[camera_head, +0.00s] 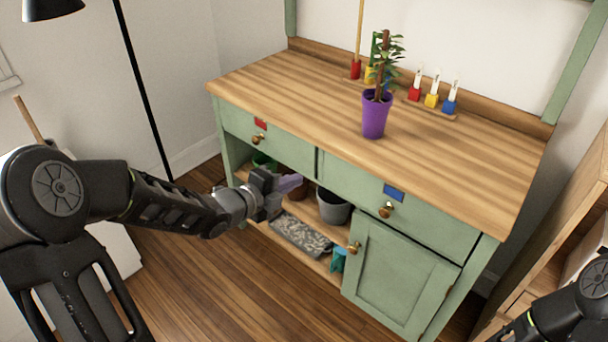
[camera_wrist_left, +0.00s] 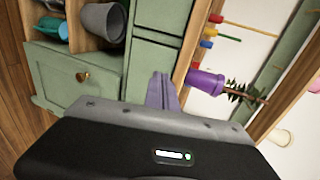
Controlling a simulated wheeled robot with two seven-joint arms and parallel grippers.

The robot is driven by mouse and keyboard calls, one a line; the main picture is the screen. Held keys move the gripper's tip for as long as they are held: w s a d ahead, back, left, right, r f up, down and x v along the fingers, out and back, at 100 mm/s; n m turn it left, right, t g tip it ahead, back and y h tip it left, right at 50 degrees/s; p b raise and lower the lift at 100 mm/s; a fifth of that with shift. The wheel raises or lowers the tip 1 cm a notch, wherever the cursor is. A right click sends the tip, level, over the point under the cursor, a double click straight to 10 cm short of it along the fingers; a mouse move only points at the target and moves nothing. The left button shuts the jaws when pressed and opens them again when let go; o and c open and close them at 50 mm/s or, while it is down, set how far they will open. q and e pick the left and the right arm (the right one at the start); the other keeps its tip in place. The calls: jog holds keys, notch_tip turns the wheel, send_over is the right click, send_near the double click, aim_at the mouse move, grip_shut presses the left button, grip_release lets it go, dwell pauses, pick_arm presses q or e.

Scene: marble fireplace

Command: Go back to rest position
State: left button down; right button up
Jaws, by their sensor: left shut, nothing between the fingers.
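My left gripper (camera_head: 290,184) is in front of the green cabinet's open shelf, below the left drawer with the red label. Its fingers are shut with nothing between them, and they also show in the left wrist view (camera_wrist_left: 162,92). My right arm shows only in part at the lower right of the head view, and its gripper is out of the frame. A purple pot (camera_head: 375,116) with a leafy plant stands upright on the wooden worktop (camera_head: 290,85), clear of both arms. The pot also shows sideways in the left wrist view (camera_wrist_left: 206,82).
The shelf holds a grey pot (camera_head: 333,207), a speckled tray (camera_head: 300,236) and a teal item (camera_head: 338,260). Red, yellow and blue holders (camera_head: 432,101) stand at the worktop's back. A black lamp pole (camera_head: 145,90) stands left. Wooden furniture (camera_head: 560,235) is at right. The front floor is open.

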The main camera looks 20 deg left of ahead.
pick_arm(q)
jog(key=shift+s+a+r, duration=0.1)
jog(key=shift+s+a, duration=0.05)
jog(key=shift+s, duration=0.25)
jog(key=s+d+f+n+g+y, duration=0.1)
jog(key=s+f+n+g, duration=0.15)
jog(key=f+n, duration=0.6)
jog(key=s+d+f+n+g+y, duration=0.15)
jog(key=s+f+n, duration=0.25)
jog(key=f+n, duration=0.5)
jog(key=s+d+f+n+g, duration=0.2)
jog(key=s+d+f+g, duration=0.1)
jog(key=s+d+f, duration=0.4)
jog(key=s+d+f+n+g+h, duration=0.1)
jog(key=s+d+f+n+g, duration=0.2)
jog(key=s, duration=0.6)
jog(key=s+d+f+n+g, duration=0.25)
jog(key=s+d+f, duration=0.25)
jog(key=s+f, duration=0.3)
notch_tip(320, 180, up, 19)
jog(key=p, duration=1.7)
jog(key=shift+w+a+r+m+p, duration=0.15)
jog(key=shift+m+p, duration=0.2)
jog(key=shift+m, duration=0.05)
